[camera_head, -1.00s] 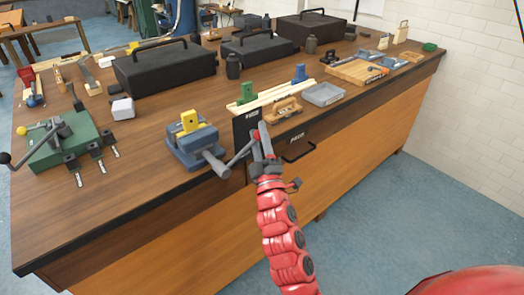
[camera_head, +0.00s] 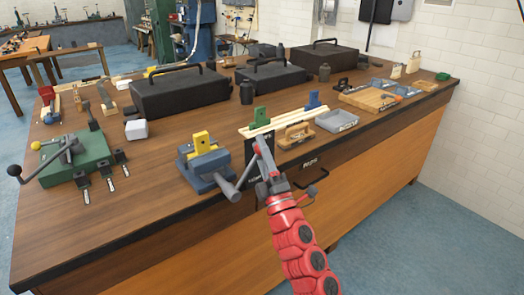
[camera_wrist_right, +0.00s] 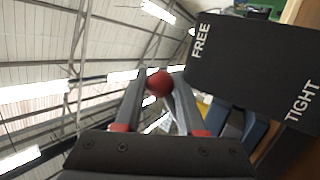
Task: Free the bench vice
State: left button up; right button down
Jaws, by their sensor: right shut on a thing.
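The bench vice (camera_head: 206,171) is blue-grey and stands near the front edge of the bench, with a yellow block (camera_head: 202,142) between its jaws. Its grey handle (camera_head: 243,174) slants up to the right from the screw end. My right gripper (camera_head: 262,150) is at the upper end of the handle, just in front of the bench. In the right wrist view, its fingers (camera_wrist_right: 160,90) are shut on a red ball knob (camera_wrist_right: 158,83). Beside it is a dark panel (camera_wrist_right: 245,62) marked FREE and TIGHT. My left gripper is out of view.
A green fixture (camera_head: 75,160) with a lever is left of the vice. Wooden strips (camera_head: 285,122), a wooden plane (camera_head: 296,135) and a grey tray (camera_head: 337,121) lie to the right. Black toolboxes (camera_head: 180,92) stand behind. Bare bench top (camera_head: 130,205) lies in front of the fixture.

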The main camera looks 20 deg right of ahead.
jog(key=shift+a, duration=0.1)
jog(key=c, duration=0.9)
grip_release()
jog(key=o, duration=0.4)
jog(key=shift+a+r, duration=0.1)
jog(key=shift+s+f, duration=0.15)
jog(key=shift+f, duration=0.05)
jog(key=b+v, duration=0.2)
jog(key=v, duration=1.5)
jog(key=shift+b, duration=0.4)
